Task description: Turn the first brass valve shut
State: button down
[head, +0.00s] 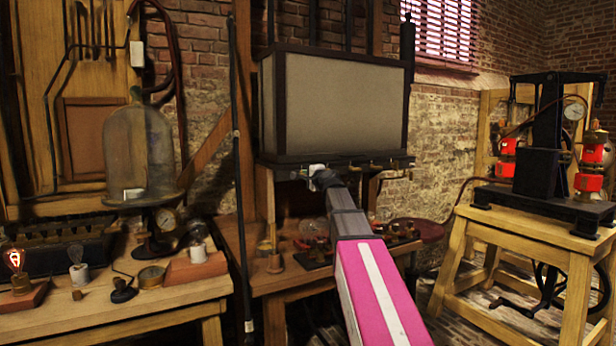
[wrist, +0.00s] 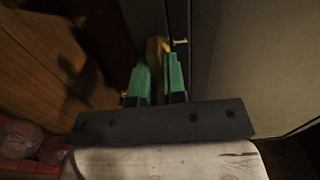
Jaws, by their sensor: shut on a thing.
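A row of small brass valves (head: 374,166) runs along the lower front edge of a big beige tank with a dark frame (head: 345,105). My arm reaches up from the lower right to the left part of that edge. My gripper (head: 314,172) is at the tank's lower left, and its fingers are too small there to make out. In the wrist view, the green fingers of my gripper (wrist: 159,78) are shut on a brass valve (wrist: 156,47). Its upper part shows between and beyond the fingers; the rest is hidden.
A wooden bench (head: 235,235) with small parts stands below the tank. A glass bell jar (head: 138,150) stands at the left, with lamps on the near table. A dark pole (head: 239,180) rises left of the tank. A black pump machine (head: 540,170) stands on a wooden stand at the right.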

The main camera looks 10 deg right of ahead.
dwell(0.5)
jog(key=c, duration=1.2)
grip_release()
jog(key=shift+s, duration=0.1)
jog(key=v, duration=1)
jog(key=shift+s+d, duration=0.1)
jog(key=shift+s, duration=0.25)
